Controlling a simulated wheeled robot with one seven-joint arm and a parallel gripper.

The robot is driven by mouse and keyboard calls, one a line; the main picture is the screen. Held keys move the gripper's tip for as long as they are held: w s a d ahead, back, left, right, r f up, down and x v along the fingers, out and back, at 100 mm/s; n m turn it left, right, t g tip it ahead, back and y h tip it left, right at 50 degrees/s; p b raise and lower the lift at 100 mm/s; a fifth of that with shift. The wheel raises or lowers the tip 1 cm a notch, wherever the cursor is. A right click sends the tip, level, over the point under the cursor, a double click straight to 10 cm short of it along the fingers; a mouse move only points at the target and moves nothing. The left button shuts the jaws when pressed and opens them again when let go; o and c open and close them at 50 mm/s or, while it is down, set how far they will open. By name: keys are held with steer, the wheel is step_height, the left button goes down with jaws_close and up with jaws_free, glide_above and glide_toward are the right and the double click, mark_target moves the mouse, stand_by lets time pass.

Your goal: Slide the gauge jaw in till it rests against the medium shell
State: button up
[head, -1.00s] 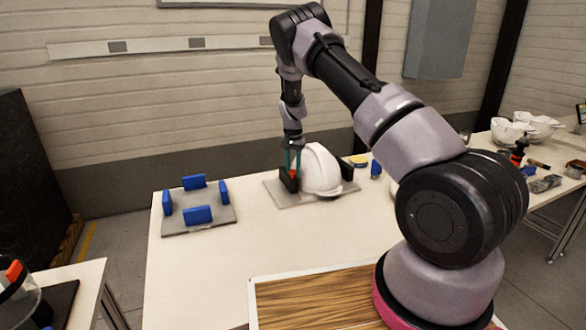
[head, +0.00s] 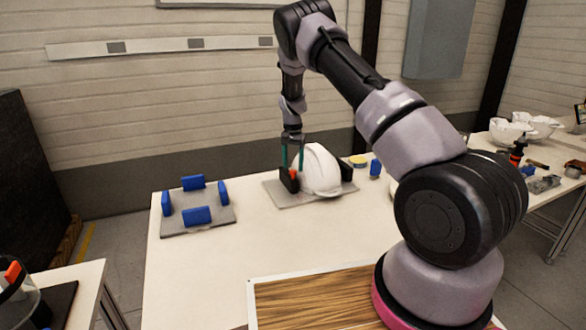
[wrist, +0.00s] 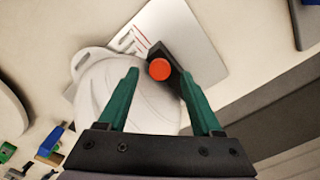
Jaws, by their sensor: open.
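The white helmet shell (head: 320,170) sits on a grey gauge plate (head: 290,203) between two black jaws. The gauge jaw (head: 287,181) with the red knob (head: 294,174) stands at the shell's left side. It is close against the shell; I cannot tell whether they touch. The other black jaw (head: 347,171) is at the shell's right. My gripper (head: 292,166) is open over the knob. In the wrist view, its green fingers stand apart on either side of the red knob (wrist: 160,69), with the shell (wrist: 105,90) partly hidden behind the left finger.
A second grey plate (head: 205,217) with several blue blocks lies to the left. A yellow round item (head: 359,161) and a blue block (head: 375,168) are right of the gauge. White shells (head: 507,131) stand on the right table.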

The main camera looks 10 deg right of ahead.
step_height(320, 180, up, 9)
stand_by(0.3)
steer(key=shift+c, duration=0.3)
